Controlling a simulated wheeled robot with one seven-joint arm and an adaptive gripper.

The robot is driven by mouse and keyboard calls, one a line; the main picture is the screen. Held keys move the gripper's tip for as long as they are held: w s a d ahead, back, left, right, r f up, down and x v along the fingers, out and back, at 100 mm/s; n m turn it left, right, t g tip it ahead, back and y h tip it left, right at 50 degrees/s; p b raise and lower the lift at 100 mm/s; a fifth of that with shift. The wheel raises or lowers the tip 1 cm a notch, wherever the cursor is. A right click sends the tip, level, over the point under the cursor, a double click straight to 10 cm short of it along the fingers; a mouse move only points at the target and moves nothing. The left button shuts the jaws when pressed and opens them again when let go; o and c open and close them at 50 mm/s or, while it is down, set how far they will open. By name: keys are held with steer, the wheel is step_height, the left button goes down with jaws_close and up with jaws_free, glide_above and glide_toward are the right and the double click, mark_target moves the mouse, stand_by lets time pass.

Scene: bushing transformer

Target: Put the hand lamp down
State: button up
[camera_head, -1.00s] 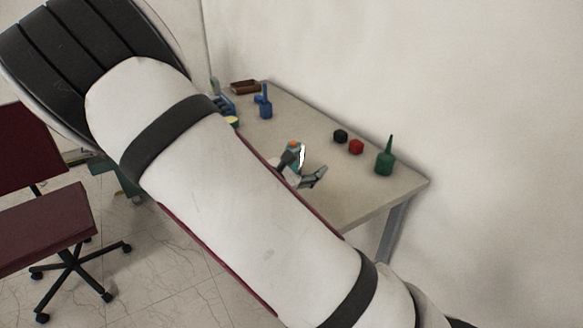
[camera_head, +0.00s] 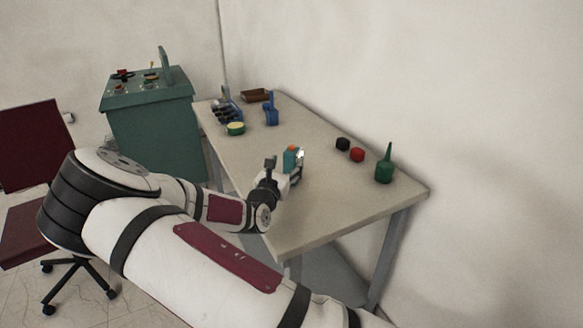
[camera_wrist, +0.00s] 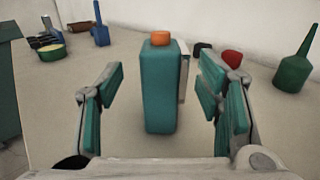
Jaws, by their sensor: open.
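The hand lamp is a teal upright block with an orange button on top; it stands on the table in the wrist view (camera_wrist: 159,90). My gripper (camera_wrist: 162,95) is open, with one teal-padded finger on each side of the lamp and a visible gap to both. In the head view my gripper (camera_head: 283,172) is low over the table beside the lamp, its far finger partly hidden by the lamp.
The table (camera_head: 330,205) also bears a black knob (camera_head: 342,144), a red knob (camera_head: 357,155), a green oil bottle (camera_head: 384,165), a blue bottle (camera_head: 271,112), a yellow-topped tin (camera_head: 235,128) and a brown tray (camera_head: 256,95). A green cabinet (camera_head: 150,110) and a chair (camera_head: 30,190) stand left.

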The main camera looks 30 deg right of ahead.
mark_target(289, 160)
steer(key=shift+f+x, duration=0.15)
steer(key=shift+x, duration=1.3)
steer(key=shift+f+x, duration=0.15)
steer(key=shift+x, duration=1.35)
jaws_close()
